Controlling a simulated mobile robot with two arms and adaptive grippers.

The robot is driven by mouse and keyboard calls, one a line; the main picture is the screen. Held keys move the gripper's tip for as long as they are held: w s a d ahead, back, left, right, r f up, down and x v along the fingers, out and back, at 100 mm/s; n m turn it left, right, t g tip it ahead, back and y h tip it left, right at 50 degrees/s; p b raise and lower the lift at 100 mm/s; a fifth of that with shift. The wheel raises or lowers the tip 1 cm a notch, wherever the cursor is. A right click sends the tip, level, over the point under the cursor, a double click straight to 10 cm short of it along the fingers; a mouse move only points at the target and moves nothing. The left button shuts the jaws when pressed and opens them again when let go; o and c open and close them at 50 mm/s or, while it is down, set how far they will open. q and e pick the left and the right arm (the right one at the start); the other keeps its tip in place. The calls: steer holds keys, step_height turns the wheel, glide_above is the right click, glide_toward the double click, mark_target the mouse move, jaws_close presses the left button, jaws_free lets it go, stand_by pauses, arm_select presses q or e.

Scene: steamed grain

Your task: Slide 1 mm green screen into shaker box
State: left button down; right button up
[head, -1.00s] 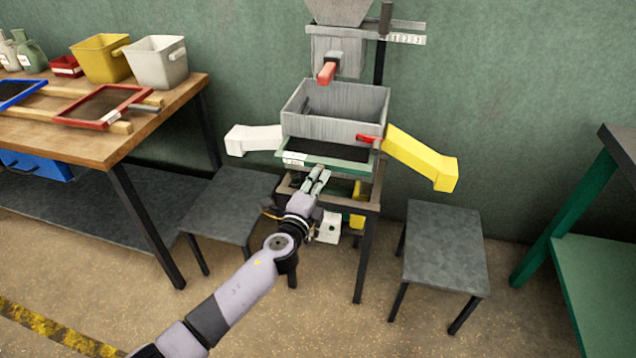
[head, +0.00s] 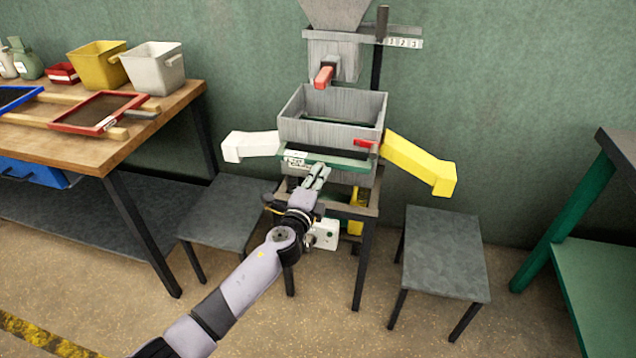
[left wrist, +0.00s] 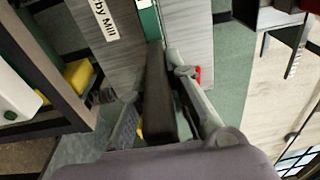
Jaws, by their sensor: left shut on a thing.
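The grey shaker box (head: 312,132) stands on a stand under the hopper. The green-framed screen (head: 345,163) is level in the box's front slot, with its green front edge and a white label showing; the rest is hidden inside. My left gripper (head: 319,178) is at the front of the screen, shut on its dark handle. In the left wrist view the handle (left wrist: 158,95) lies between the two fingers and meets the green frame (left wrist: 150,24). My right gripper is in neither current view.
A white chute (head: 250,146) leaves the box at left, a yellow chute (head: 420,163) at right. A red clamp (head: 364,143) sits by the slot. Low grey tables (head: 443,250) flank the stand. The wooden bench (head: 90,150) holds a red-framed screen (head: 97,112) and bins.

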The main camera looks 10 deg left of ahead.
mark_target(325, 164)
arm_select(q)
steer(key=shift+w+r+b, duration=0.1)
steer(key=shift+w+b, duration=0.25)
steer(key=shift+w, duration=0.55)
arm_select(e)
steer(key=shift+d+f, duration=0.15)
steer(key=shift+f, duration=0.3)
arm_select(q)
steer(key=shift+w+b, duration=0.5)
steer(key=shift+w, duration=0.35)
arm_select(e)
steer(key=shift+f, duration=0.5)
arm_select(q)
steer(key=shift+w+d+b, duration=0.1)
steer(key=shift+w+b, duration=0.35)
steer(key=shift+w, duration=0.35)
arm_select(e)
steer(key=shift+w+f, duration=0.15)
steer(key=shift+w, duration=0.1)
arm_select(q)
steer(key=shift+w, duration=0.1)
arm_select(e)
steer(key=shift+w, duration=0.3)
arm_select(q)
steer(key=shift+w, duration=0.1)
arm_select(e)
steer(key=shift+w, duration=0.25)
